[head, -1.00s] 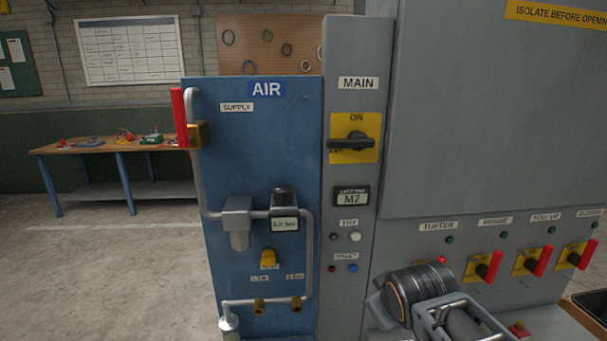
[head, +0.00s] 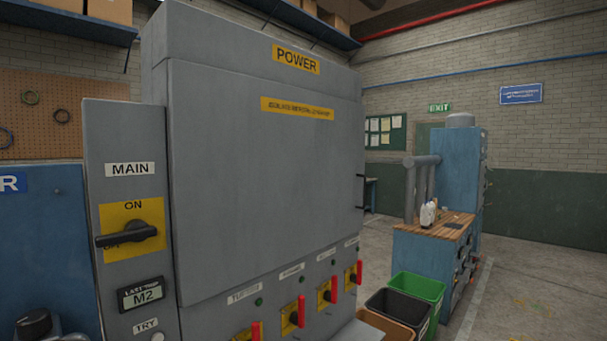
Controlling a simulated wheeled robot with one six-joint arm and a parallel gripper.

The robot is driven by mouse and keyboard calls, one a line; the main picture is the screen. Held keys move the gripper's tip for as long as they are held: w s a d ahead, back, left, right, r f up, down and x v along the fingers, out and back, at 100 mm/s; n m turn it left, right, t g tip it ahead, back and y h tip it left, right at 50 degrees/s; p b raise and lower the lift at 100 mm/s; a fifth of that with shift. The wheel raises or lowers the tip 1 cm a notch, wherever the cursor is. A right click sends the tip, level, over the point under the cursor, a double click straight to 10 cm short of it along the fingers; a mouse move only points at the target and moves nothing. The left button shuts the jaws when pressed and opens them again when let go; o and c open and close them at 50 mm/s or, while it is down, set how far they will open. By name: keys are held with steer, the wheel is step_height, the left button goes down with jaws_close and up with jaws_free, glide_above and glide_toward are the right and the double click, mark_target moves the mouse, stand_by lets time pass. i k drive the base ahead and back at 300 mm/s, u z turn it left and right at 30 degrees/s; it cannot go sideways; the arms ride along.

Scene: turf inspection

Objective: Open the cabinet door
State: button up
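The grey POWER cabinet (head: 255,50) fills the middle of the head view. Its large flat door (head: 265,190) is closed, with a yellow warning label near the top. A dark, thin bar handle (head: 361,192) stands out at the door's right edge, seen almost side-on. On the narrow panel to the left, the black MAIN switch (head: 128,236) lies about horizontal on its yellow plate, below the word ON. My gripper is not in this view, so its opening and distance to the handle cannot be told.
A row of red-handled switches (head: 301,311) sits below the door. Brown, black and green bins (head: 418,287) stand right of the cabinet, near a blue wooden-topped bench (head: 435,235). Open floor (head: 540,285) lies at the right. The blue AIR panel (head: 45,245) is at left.

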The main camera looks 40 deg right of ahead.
mark_target(267, 176)
steer(key=u, duration=0.05)
steer(key=k, duration=0.3)
steer(key=z, duration=1.65)
steer(key=i, duration=1.7)
steer(key=u, duration=0.3)
